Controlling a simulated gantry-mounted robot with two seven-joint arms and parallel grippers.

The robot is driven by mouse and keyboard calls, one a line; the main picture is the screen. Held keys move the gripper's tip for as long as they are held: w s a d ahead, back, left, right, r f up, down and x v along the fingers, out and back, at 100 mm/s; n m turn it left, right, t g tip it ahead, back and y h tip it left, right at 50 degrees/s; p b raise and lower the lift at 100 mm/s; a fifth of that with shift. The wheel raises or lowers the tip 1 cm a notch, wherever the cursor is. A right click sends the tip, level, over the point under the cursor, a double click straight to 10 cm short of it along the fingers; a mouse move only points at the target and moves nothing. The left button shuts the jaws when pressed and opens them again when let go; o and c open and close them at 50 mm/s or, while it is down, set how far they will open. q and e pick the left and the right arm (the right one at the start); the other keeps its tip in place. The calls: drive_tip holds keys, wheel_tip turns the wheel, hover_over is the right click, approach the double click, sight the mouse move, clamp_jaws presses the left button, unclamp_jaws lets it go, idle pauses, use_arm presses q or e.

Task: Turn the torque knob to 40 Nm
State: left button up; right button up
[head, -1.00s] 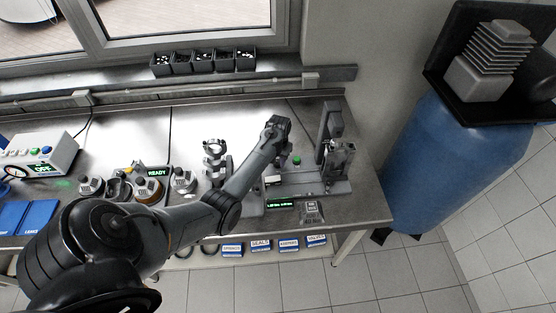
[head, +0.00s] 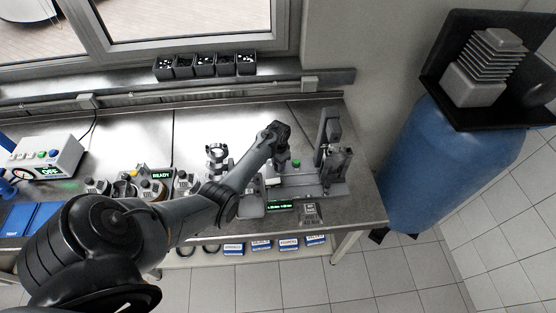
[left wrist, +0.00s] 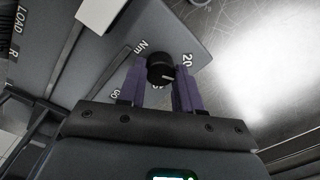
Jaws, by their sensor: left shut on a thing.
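The torque knob (left wrist: 160,68) is a small black dial with a white pointer line, seen in the left wrist view. The marks "Nm", "20" and "60" are printed around it on a grey panel (left wrist: 189,32); a mark between the fingers is mostly hidden. My left gripper (left wrist: 160,84) is shut on the knob, with one purple finger on each side. The pointer faces the lower side of the picture, between "20" and "60". In the head view my left wrist (head: 276,133) is over the grey test stand (head: 325,186) and hides the knob. My right gripper is not seen.
The stand has a green button (head: 296,162), a tall post (head: 328,130) and a lit display (head: 283,205) too small to read. Engine parts and a "READY" display (head: 160,175) lie left. Black bins (head: 205,66) sit on the sill. A blue drum (head: 440,165) stands right.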

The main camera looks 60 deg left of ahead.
use_arm(q)
drive_tip(key=m+p, duration=0.1)
drive_tip(key=m, duration=0.2)
drive_tip(key=shift+r+m+p, duration=0.1)
drive_tip(key=shift+m+p, duration=0.2)
drive_tip(key=shift+m, duration=0.1)
drive_tip(key=m, duration=0.3)
drive_tip(key=shift+p, duration=0.35)
drive_tip(key=m, duration=0.4)
drive_tip(key=shift+m+b, duration=0.5)
drive_tip(key=shift+m, duration=1.4)
drive_tip(key=o, duration=1)
drive_tip(key=shift+o, duration=0.2)
